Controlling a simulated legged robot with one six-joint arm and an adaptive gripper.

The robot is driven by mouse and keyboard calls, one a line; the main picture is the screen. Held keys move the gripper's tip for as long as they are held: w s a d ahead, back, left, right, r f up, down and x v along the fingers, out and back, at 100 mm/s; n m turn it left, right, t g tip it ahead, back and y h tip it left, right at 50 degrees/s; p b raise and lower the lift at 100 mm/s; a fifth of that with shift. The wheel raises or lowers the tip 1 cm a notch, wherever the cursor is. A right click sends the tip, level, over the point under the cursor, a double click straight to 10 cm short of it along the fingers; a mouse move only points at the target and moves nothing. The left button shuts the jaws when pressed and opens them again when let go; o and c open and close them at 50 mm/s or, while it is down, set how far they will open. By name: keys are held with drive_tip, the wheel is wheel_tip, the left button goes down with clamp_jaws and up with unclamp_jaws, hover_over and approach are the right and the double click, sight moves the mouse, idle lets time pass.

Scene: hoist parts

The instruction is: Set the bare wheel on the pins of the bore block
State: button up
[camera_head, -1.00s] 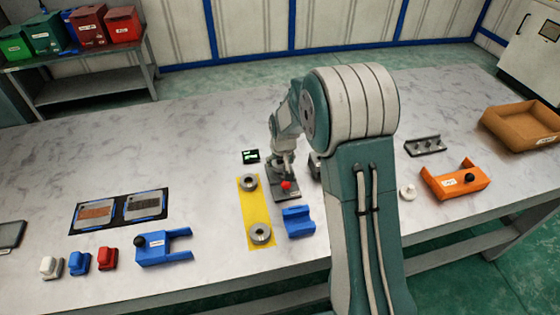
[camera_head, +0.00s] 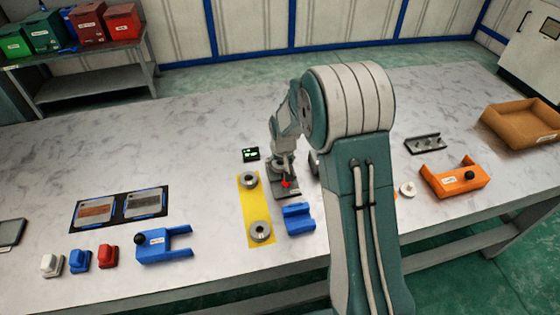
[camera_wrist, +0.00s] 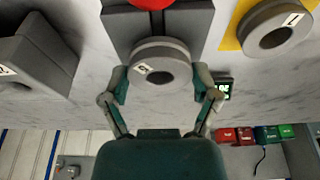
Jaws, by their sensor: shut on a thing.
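My gripper (camera_wrist: 161,88) is shut on a grey ring-shaped wheel (camera_wrist: 158,52) with a small white label; one finger is on each side of it. In the head view my gripper (camera_head: 283,168) is above a dark grey block (camera_head: 290,193) with a red round part (camera_head: 285,184). The same block (camera_wrist: 186,22) is behind the wheel in the wrist view. I cannot tell whether the wheel touches it; no pins show. Another grey labelled block (camera_wrist: 36,52) stands at the left in the wrist view. I cannot tell which block is the bore block.
A yellow mat (camera_head: 252,206) bears two grey rings (camera_head: 249,180) (camera_head: 260,231). A blue cradle (camera_head: 298,219) is close to the block. A small screen (camera_head: 251,154) stands behind. An orange holder (camera_head: 455,180) is at the right. The table's left back area is clear.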

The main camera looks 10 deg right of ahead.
drive_tip(key=shift+f, duration=0.3)
idle(0.4)
drive_tip(key=o, duration=1.2)
drive_tip(key=shift+c, duration=0.2)
drive_tip(key=shift+r, duration=3.5)
